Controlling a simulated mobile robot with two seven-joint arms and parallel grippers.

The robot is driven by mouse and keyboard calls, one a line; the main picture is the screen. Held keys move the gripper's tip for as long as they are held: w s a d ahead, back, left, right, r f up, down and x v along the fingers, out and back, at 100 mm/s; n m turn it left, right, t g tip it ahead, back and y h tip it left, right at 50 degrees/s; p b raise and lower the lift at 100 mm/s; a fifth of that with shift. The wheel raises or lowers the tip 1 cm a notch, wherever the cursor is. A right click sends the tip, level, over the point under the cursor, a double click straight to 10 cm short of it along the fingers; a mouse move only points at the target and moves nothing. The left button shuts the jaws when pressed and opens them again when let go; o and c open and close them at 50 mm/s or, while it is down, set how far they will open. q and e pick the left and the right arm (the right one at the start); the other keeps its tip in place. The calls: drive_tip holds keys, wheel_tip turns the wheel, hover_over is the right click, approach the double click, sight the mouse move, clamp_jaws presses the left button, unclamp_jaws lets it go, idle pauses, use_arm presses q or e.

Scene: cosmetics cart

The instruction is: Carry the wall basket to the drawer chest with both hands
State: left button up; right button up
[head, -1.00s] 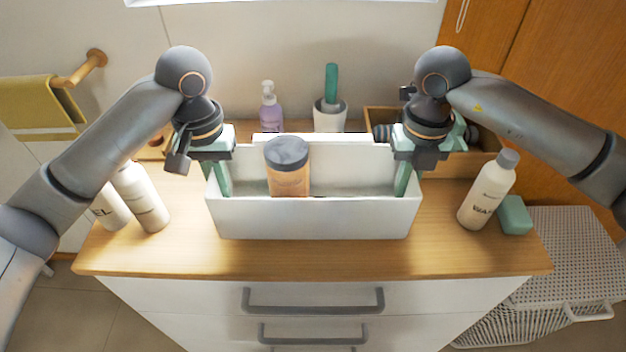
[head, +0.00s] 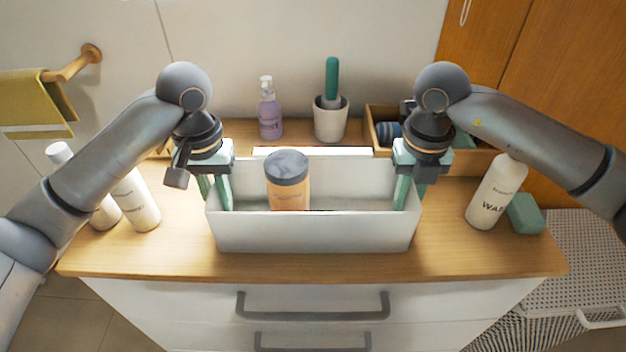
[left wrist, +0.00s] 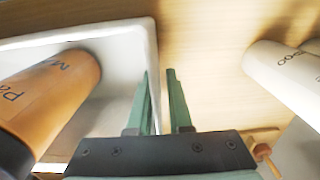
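The white wall basket (head: 318,233) is upright at the middle of the drawer chest (head: 450,250), over its wooden top. I cannot tell whether its bottom touches the top. An orange jar with a grey lid (head: 287,180) stands in it. My left gripper (head: 214,192) is shut on the basket's left wall, one finger inside and one outside. My right gripper (head: 403,192) is shut on the right wall. The left wrist view shows the basket's rim (left wrist: 100,36), the jar (left wrist: 50,98) and my left fingers (left wrist: 162,100) close together around the wall.
White bottles stand at the left (head: 136,203) and right (head: 495,195), with a green block (head: 526,214) beside the right one. Behind are a purple pump bottle (head: 270,112), a pot with a green-handled brush (head: 331,118) and a wooden box (head: 480,162). The front strip is clear.

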use_arm(q)
drive_tip(key=shift+o, duration=1)
drive_tip(key=shift+d, duration=0.1)
use_arm(e)
drive_tip(key=shift+o, duration=1)
drive_tip(key=shift+a, duration=0.1)
use_arm(q)
drive_tip(key=shift+r, duration=0.1)
wheel_tip(320, 180, up, 12)
drive_tip(key=shift+f, duration=0.15)
use_arm(e)
wheel_tip(320, 180, up, 12)
drive_tip(key=shift+r, duration=0.1)
drive_tip(key=shift+s, duration=0.1)
